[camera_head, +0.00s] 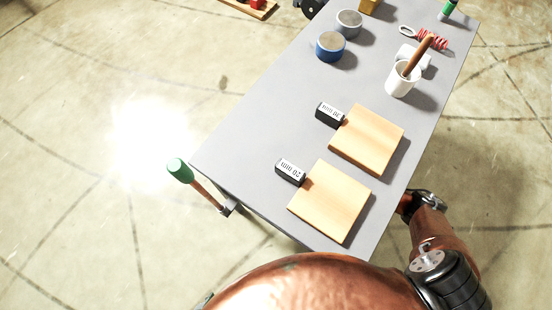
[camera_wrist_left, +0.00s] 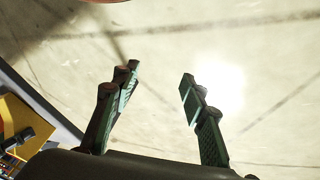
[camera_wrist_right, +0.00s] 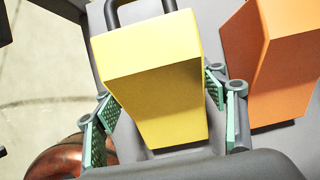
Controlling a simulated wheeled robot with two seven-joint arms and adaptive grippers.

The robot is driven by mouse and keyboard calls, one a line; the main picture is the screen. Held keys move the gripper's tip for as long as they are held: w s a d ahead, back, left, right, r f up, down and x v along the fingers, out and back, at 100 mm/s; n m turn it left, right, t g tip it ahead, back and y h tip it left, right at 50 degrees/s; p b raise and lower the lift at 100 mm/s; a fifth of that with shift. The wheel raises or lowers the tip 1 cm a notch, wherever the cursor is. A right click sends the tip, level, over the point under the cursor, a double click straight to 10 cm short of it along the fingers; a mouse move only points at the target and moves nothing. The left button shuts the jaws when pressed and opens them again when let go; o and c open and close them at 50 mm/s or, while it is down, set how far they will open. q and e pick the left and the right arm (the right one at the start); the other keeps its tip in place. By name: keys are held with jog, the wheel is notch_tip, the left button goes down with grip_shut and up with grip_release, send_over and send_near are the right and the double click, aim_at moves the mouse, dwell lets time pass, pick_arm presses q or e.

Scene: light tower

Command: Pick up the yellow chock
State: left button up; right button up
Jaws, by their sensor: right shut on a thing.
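The yellow chock (camera_wrist_right: 155,85) is a wedge-like block, large in the middle of the right wrist view. My right gripper (camera_wrist_right: 160,100) has a green-padded finger on each side of it and is shut on it. A grey surface shows around and below the chock; I cannot tell whether they touch. The chock is not recognisable in the head view. My left gripper (camera_wrist_left: 158,85) is open and empty, with pale floor beyond its fingers.
An orange block (camera_wrist_right: 270,65) stands close to the chock's right. A dark looped handle (camera_wrist_right: 140,10) is behind it. The grey table (camera_head: 270,120) holds two wooden plates (camera_head: 330,200) (camera_head: 367,138), labelled black blocks (camera_head: 290,171), a white cup (camera_head: 402,82) and tape rolls (camera_head: 330,46).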

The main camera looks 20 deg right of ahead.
jog(key=c, duration=0.6)
jog(key=shift+w, duration=0.1)
jog(key=shift+c, duration=0.4)
jog(key=shift+r, duration=0.1)
